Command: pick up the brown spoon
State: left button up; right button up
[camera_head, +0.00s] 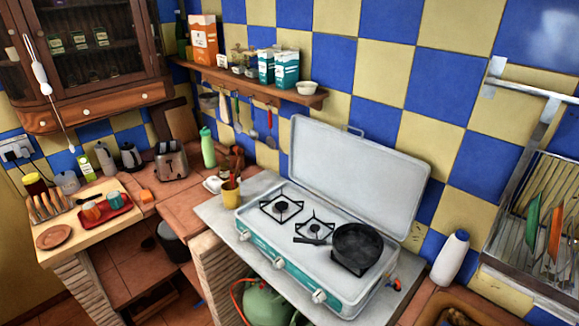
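A yellow mug (231,195) stands on the grey counter, left of the camping stove. Thin brown utensils (236,178) rise out of it, tilted. One of them may be the brown spoon, but they are too small to tell for sure. Neither of my grippers shows in the head view.
The white and teal camping stove (273,262) has its lid up and a black frying pan (357,244) on its right burner. A green bottle (207,148), a toaster (171,160) and a red tray (121,205) are to the left. A white bottle (450,258) stands right.

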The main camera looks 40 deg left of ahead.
aim_at(240, 158)
jog(key=j, duration=0.85)
jog(key=k+j+z, duration=0.1)
jog(key=j, duration=0.75)
